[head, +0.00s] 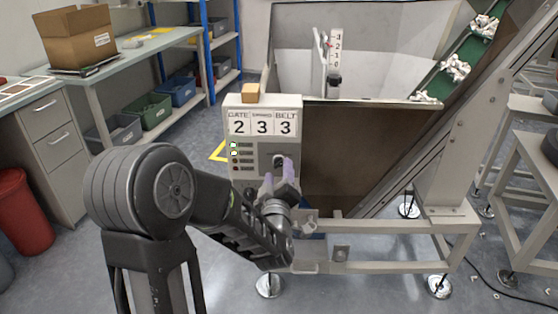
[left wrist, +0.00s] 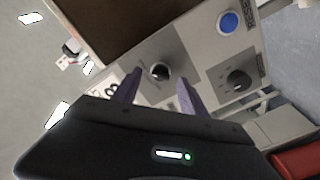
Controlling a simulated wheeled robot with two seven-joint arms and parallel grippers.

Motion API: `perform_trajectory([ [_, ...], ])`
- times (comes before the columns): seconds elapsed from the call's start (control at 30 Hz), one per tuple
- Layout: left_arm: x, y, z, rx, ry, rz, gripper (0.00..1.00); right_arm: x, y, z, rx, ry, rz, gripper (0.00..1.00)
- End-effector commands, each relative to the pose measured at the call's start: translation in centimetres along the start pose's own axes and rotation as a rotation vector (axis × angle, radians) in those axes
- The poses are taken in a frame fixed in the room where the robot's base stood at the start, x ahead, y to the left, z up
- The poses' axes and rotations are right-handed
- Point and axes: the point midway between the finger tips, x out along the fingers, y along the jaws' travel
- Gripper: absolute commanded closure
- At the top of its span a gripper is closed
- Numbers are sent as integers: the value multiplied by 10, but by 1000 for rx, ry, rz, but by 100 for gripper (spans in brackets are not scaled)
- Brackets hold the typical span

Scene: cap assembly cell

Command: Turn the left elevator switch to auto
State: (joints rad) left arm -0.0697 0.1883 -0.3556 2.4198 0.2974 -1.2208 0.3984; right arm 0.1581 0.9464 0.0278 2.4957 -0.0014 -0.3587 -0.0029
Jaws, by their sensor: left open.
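The control box (head: 236,170) stands at the front left of the hopper and carries number cards and several small lamps. A black rotary switch (left wrist: 160,71) sits on a dark grey plate of the panel in the left wrist view. My left gripper (head: 278,174) is open before the panel, its purple fingers pointing at this switch. In the left wrist view the switch shows between and just beyond the fingertips; I cannot tell whether they touch it. Its label and setting are not readable. A second black knob (left wrist: 238,80) is to its right. My right gripper is not in view.
A blue button (left wrist: 229,21) is on the same panel. Open floor lies to the left of the control box.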

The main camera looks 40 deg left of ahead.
Motion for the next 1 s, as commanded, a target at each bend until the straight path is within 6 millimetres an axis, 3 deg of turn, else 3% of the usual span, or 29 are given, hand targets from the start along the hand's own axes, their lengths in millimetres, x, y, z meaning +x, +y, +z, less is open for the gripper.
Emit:
perform_trajectory([
  [0.2,24,-2,1,1,-1,-1,49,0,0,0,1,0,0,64],
  [0.53,27,-1,1,0,-2,-1,49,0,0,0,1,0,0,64],
  [1.0,27,-1,1,1,-2,-1,88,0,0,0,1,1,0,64],
])
